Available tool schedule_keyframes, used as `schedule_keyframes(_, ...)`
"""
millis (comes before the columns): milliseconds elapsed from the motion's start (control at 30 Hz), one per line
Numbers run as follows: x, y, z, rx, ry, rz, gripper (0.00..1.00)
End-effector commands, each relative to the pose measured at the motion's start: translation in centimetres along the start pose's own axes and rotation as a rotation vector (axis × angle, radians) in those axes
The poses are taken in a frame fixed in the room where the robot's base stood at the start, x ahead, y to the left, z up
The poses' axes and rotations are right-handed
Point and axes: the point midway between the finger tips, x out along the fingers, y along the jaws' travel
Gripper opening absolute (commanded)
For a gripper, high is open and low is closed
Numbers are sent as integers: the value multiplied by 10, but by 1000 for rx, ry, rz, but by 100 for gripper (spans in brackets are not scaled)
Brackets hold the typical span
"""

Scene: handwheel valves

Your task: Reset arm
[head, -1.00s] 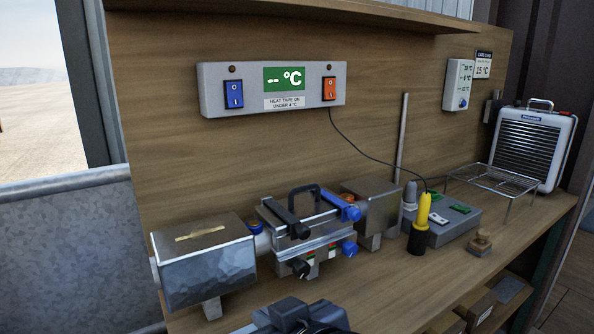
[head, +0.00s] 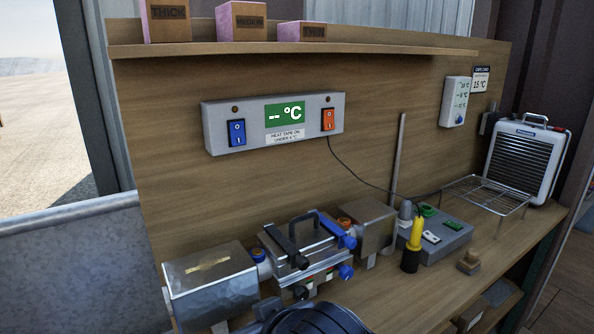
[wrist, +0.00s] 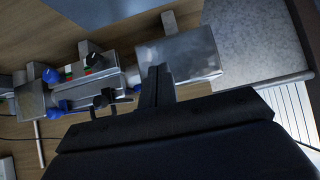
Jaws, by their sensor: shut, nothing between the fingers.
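My gripper (wrist: 158,76) shows in the wrist view as dark fingers pressed together, shut and empty. Behind the fingertips lies a silver metal box (wrist: 188,56), which also shows at the lower left in the head view (head: 212,285). Beside it is the valve assembly (wrist: 95,78) with black and blue handles; in the head view it stands on the bench (head: 308,262). I cannot tell how far the fingers are from the box. A dark part of my arm shows at the bottom of the head view; the fingers are not visible there.
A panel (head: 272,123) with blue and orange switches is on the back board. A yellow-topped tool (head: 414,246) stands by a grey box (head: 445,238). A wire rack (head: 485,191) and heater (head: 524,162) stand right. Boxes (head: 241,20) sit on the shelf (head: 370,47).

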Motion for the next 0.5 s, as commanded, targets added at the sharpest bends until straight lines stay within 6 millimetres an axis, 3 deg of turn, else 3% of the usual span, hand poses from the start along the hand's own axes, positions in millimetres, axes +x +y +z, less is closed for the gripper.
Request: schedule_keyframes(500, 9, 0, -26, 1, -168, 0, 0)
